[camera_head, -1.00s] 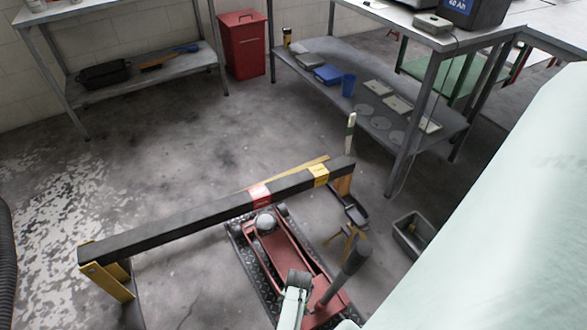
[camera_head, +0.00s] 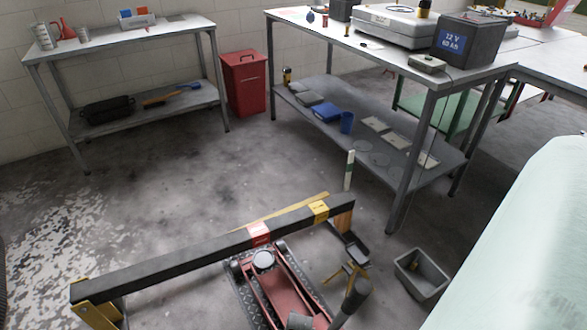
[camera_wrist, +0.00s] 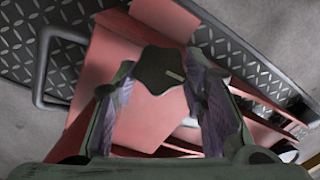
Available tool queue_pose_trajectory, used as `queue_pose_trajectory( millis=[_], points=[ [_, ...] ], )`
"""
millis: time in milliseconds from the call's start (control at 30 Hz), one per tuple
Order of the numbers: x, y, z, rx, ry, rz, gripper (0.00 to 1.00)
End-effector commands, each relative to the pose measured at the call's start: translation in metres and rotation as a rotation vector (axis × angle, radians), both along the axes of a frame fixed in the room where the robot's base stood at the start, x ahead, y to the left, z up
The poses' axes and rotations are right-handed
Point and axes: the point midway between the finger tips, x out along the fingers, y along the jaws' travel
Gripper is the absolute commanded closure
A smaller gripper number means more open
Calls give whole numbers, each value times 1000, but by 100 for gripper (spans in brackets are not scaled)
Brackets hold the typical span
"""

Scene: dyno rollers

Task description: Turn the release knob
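The release knob (camera_wrist: 160,68) is a dark, lobed knob with a small pale mark, seen in the wrist view on the red floor jack. My gripper (camera_wrist: 159,72) is right over it, with one fingertip on each side of the knob. The fingers are spread about as wide as the knob, with nothing else between them. I cannot tell whether the pads touch it. In the head view the red jack (camera_head: 290,288) stands on the floor by a dark beam. The knob and my fingers are not clear there.
The dark beam (camera_head: 200,252), with red and yellow bands, crosses above the jack. A grey bin (camera_head: 420,272) stands to its right. The workbench (camera_head: 395,70) and a red bin (camera_head: 244,84) are behind. Open floor lies between them. A pale green surface (camera_head: 520,245) fills the right.

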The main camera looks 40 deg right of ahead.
Motion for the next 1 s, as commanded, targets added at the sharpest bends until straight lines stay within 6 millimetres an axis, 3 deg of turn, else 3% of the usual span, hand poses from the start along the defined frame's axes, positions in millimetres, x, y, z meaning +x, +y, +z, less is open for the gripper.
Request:
queue_pose_trajectory(
  millis=[200, 367, 733, 1000],
  points=[
    [4, 4, 1, 7, -4, 6, 89],
    [3, 6, 1, 15, -12, -6, 89],
    [-1, 8, -1, 79, -161, -221, 89],
    [-1, 8, -2, 84, -174, -240, 89]
  ],
)
